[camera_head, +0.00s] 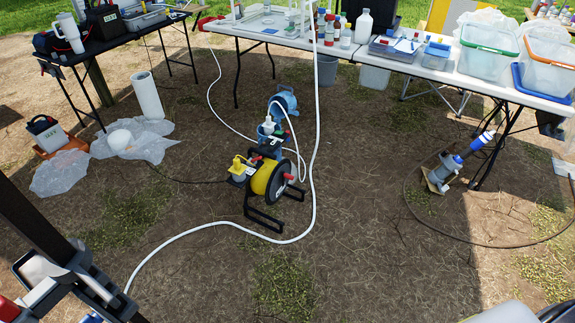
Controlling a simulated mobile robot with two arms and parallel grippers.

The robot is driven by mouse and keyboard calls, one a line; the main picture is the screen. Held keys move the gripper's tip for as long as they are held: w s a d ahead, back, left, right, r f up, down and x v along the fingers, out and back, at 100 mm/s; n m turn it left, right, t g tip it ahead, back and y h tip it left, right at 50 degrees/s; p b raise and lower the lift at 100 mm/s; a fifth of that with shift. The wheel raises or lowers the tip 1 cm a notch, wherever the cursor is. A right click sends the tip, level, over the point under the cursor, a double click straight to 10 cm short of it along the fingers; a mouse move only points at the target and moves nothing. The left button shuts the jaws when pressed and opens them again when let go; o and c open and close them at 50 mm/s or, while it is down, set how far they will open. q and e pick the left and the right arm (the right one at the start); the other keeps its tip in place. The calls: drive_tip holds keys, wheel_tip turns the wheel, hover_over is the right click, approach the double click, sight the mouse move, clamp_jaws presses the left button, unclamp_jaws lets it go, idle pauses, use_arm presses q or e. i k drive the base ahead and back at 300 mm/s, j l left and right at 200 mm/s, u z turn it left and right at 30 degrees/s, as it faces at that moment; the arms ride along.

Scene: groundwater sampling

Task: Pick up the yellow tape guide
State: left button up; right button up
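The yellow tape guide (238,166) is a small yellow piece at the left side of a reel with a yellow drum (264,177) and a black side disc. The reel stands on a black frame (265,222) on the dirt, in the middle of the view. My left gripper (98,289) is at the lower left, well in front and to the left of the reel, and touches nothing of it. Its fingers are seen at a poor angle, so I cannot tell its opening. My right gripper does not show.
A white hose (220,223) curves over the ground around the reel. Blue equipment (283,101) stands right behind it. A white table (350,52) and a black table (98,45) stand behind. A grey pump (445,168) with a black cable lies at right. The ground in front is mostly clear.

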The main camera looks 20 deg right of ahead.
sight(237, 168)
drive_tip(key=z, duration=0.15)
drive_tip(key=l, duration=0.15)
drive_tip(key=i+l+u, duration=0.1)
drive_tip(key=i+l, duration=0.55)
drive_tip(key=l, duration=0.25)
drive_tip(key=i+l+u, duration=0.15)
drive_tip(key=i+l, duration=0.2)
drive_tip(key=l, duration=0.1)
